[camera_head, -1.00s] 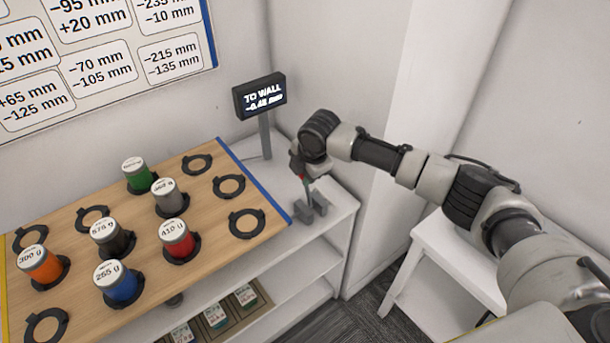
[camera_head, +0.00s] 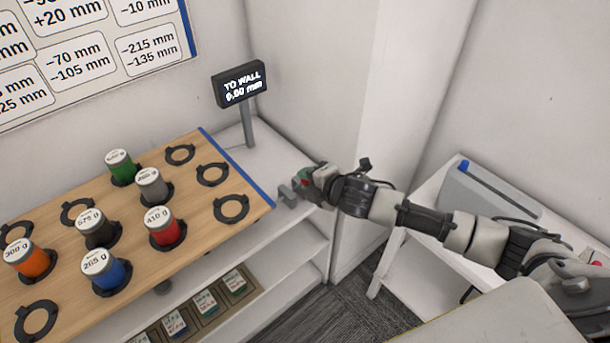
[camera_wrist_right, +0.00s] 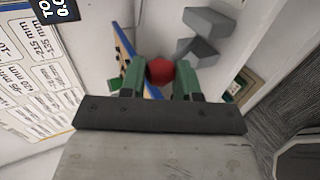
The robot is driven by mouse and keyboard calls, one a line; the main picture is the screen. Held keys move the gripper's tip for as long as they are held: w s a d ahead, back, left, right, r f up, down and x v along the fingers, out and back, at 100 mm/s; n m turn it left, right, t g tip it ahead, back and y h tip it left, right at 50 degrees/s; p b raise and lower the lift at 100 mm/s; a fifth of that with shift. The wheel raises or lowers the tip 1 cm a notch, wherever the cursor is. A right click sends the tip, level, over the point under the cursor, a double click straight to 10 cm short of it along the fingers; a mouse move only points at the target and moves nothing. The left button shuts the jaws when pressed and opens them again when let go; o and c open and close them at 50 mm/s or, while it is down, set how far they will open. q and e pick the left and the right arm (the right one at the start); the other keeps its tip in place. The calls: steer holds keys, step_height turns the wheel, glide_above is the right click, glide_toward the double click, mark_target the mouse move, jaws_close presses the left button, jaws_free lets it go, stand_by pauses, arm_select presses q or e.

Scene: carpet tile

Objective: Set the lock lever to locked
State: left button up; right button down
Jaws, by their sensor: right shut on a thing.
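The lock lever shows a red knob (camera_wrist_right: 160,71) in the right wrist view, between the green fingers of my right gripper (camera_wrist_right: 160,80). The gripper is shut on this knob. In the head view my right gripper (camera_head: 305,180) is low over the shelf top, at the right end of the wooden board. The grey lock block (camera_head: 287,195) sits beside it, and grey blocks also show in the right wrist view (camera_wrist_right: 205,35). The lever's shaft is mostly hidden by the gripper. My left gripper is not in view.
The wooden board (camera_head: 205,228) holds several coloured weights in black rings, some rings empty. A display (camera_head: 239,84) behind reads "TO WALL 0.00 mm". A wall stands close right of the gripper. A white side table (camera_head: 425,270) is farther right.

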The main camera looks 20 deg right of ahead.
steer(key=shift+s+d+f, duration=0.15)
steer(key=shift+s+f, duration=0.4)
steer(key=shift+s, duration=0.05)
steer(key=shift+f, duration=0.1)
steer(key=c, duration=0.8)
jaws_free()
steer(key=shift+w, duration=0.15)
steer(key=v, duration=1.1)
steer(key=shift+w, duration=0.15)
